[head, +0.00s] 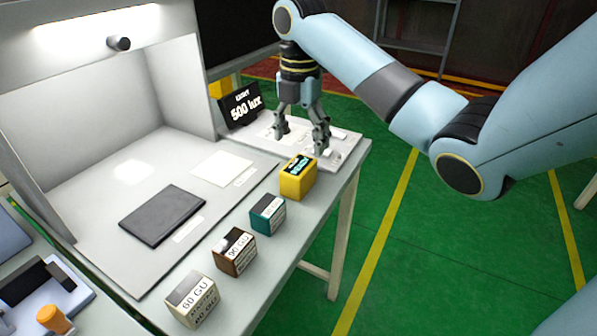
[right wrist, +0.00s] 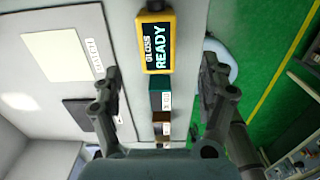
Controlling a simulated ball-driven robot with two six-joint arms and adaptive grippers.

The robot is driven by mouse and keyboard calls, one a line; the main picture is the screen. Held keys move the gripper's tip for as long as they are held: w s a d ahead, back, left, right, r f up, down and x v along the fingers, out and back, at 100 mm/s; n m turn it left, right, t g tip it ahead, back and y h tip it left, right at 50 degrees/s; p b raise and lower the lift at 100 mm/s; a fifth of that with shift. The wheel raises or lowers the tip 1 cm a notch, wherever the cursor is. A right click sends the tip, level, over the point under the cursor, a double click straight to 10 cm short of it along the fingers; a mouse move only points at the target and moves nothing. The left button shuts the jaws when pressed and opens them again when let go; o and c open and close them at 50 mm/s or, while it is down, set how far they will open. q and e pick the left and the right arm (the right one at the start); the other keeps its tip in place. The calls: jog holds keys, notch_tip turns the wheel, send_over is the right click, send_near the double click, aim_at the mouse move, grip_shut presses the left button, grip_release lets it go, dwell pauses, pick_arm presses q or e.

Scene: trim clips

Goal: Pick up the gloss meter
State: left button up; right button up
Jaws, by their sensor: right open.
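The gloss meter (head: 298,180) is a yellow box with a dark display on top, standing upright on the light table near its right edge. In the right wrist view the gloss meter (right wrist: 154,42) shows at the top, its display reading "GLOSS READY". My right gripper (head: 302,143) points down over the white tray at the table's far right corner, behind the gloss meter and apart from it. In the right wrist view my right gripper (right wrist: 162,82) is open, with nothing between its fingers. My left gripper is not in view.
A teal block (head: 267,214), a brown block (head: 234,252) and a cream block (head: 191,298) stand in a row in front of the gloss meter. A lit booth with a dark panel (head: 162,215) is at left. A "500 lux" sign (head: 240,106) stands behind.

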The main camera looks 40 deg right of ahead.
aim_at(298, 165)
jog(key=f, duration=0.8)
jog(key=shift+w+f+p, duration=0.15)
jog(key=shift+w+p, duration=0.1)
jog(key=shift+p, duration=0.1)
jog(key=shift+c, duration=0.4)
jog(key=c, duration=1.4)
